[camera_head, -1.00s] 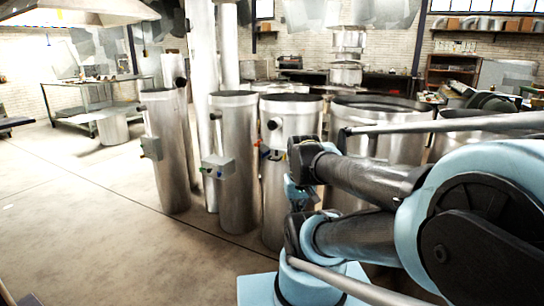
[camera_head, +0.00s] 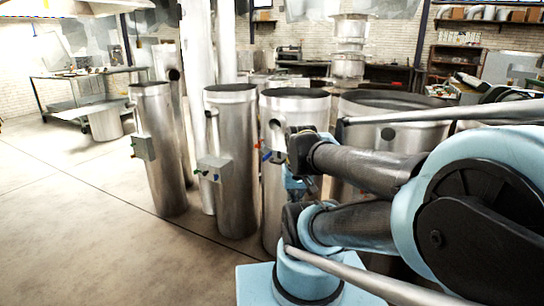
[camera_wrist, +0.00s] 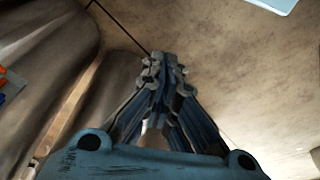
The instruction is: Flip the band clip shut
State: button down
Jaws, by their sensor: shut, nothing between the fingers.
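Several upright steel flue pipes stand ahead in the head view; the nearest, a middle pipe (camera_head: 272,112), is partly behind my arm. Small red and blue parts (camera_head: 263,150) show on its side, level with my wrist. Coloured parts (camera_wrist: 7,84) also show at the left edge of the wrist view. I cannot tell whether any of these is the band clip. My gripper (camera_wrist: 166,66) is shut and empty, its fingertips together over bare floor in the wrist view. In the head view its blue body (camera_head: 296,184) hangs in front of the middle pipe; its tips are hard to see.
A left pipe (camera_head: 160,180) and a second pipe (camera_head: 234,195) carry grey boxes with coloured knobs. A wide drum (camera_head: 388,105) stands behind my arm. A work table (camera_head: 92,92) is at the back left. The concrete floor at the left is clear.

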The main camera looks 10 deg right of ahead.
jog(key=w+a+r+m+y, duration=0.15)
jog(key=w+r, duration=0.25)
jog(key=w, duration=0.5)
jog(key=w+r+m+y, duration=0.2)
jog(key=w+r+y, duration=0.1)
jog(key=w, duration=0.6)
jog(key=m+t+y, duration=0.3)
jog(key=m, duration=0.1)
send_near(268, 156)
jog(key=shift+s+d+r, duration=0.3)
jog(key=shift+s+d, duration=0.25)
jog(key=shift+s, duration=0.05)
jog(key=shift+s+d+r, duration=0.25)
jog(key=shift+s+d, duration=0.25)
jog(key=shift+s, duration=0.1)
jog(key=shift+x, duration=5)
